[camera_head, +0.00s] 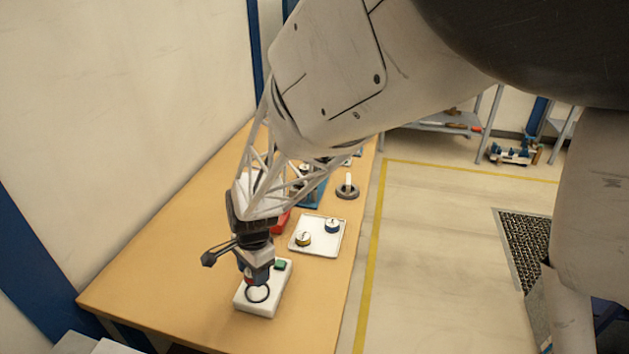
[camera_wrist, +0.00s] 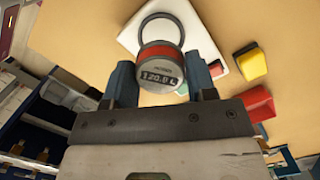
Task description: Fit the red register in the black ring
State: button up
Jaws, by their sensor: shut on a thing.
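The red register (camera_wrist: 160,73) is a round grey-faced meter head with a red band and a number display. My gripper (camera_wrist: 163,82) is shut on it, with one blue finger at each side in the wrist view. In the head view my gripper (camera_head: 256,274) is low over the white base (camera_head: 245,303). The black ring (camera_head: 258,294) is on this base and shows just below the gripper. In the wrist view the ring (camera_wrist: 183,24) shows beyond the register, which partly covers it. I cannot tell the height between register and ring.
A green block (camera_head: 281,265) is on the white base beside the ring. A white tray (camera_head: 316,247) holds a yellow register (camera_head: 303,239) and a blue register (camera_head: 332,226). A red block (camera_wrist: 258,106) and a yellow block (camera_wrist: 251,62) are to the right. The table's front left is clear.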

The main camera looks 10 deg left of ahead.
aim_at(258, 292)
jog(key=shift+f, duration=0.45)
jog(key=shift+f, duration=2.4)
dwell(3.8)
jog(key=o, duration=1)
jog(key=shift+c, duration=0.2)
jog(key=shift+o, duration=1.4)
jog(key=shift+r, duration=0.15)
